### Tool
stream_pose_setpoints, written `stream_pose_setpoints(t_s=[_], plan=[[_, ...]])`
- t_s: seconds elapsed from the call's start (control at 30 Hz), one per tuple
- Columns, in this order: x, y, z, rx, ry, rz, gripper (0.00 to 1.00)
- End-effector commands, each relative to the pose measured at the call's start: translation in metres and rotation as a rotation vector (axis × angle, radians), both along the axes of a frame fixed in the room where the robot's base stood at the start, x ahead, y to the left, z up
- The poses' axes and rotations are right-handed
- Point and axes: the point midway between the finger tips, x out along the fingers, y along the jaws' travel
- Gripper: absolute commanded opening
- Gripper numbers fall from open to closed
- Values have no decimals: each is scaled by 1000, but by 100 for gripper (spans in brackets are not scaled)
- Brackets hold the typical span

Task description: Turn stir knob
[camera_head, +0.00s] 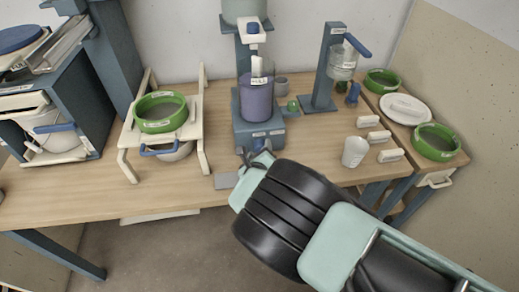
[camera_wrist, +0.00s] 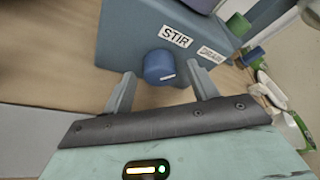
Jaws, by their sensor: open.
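The stir knob (camera_wrist: 159,67) is a short blue cylinder on the front face of the blue mixer base (camera_wrist: 125,35), below a white label reading STIR (camera_wrist: 175,36). My gripper (camera_wrist: 162,74) is open, with one finger on each side of the knob and gaps visible beside it. Whether the fingertips reach past the knob's face is hard to tell. In the head view my gripper (camera_head: 254,158) is at the front of the mixer base (camera_head: 245,135); the knob there cannot be made out clearly. A purple container (camera_head: 256,103) stands on the base.
A white rack (camera_head: 128,138) with a green-rimmed sieve (camera_head: 160,112) stands to the left. A white cup (camera_head: 354,152) and several white blocks are to the right, with a dispenser stand (camera_head: 324,75) behind. A small grey plate (camera_head: 226,181) lies at the table's front edge.

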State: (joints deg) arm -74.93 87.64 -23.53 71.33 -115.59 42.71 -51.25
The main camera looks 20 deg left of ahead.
Motion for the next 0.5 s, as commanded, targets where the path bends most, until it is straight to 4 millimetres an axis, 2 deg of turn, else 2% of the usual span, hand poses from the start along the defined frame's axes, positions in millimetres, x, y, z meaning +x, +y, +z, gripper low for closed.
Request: stream_pose_setpoints(t_s=[0.37, 0.5], plan=[[4, 1, -2, 0, 0, 0, 59], [4, 1, -1, 1, 0, 0, 20]])
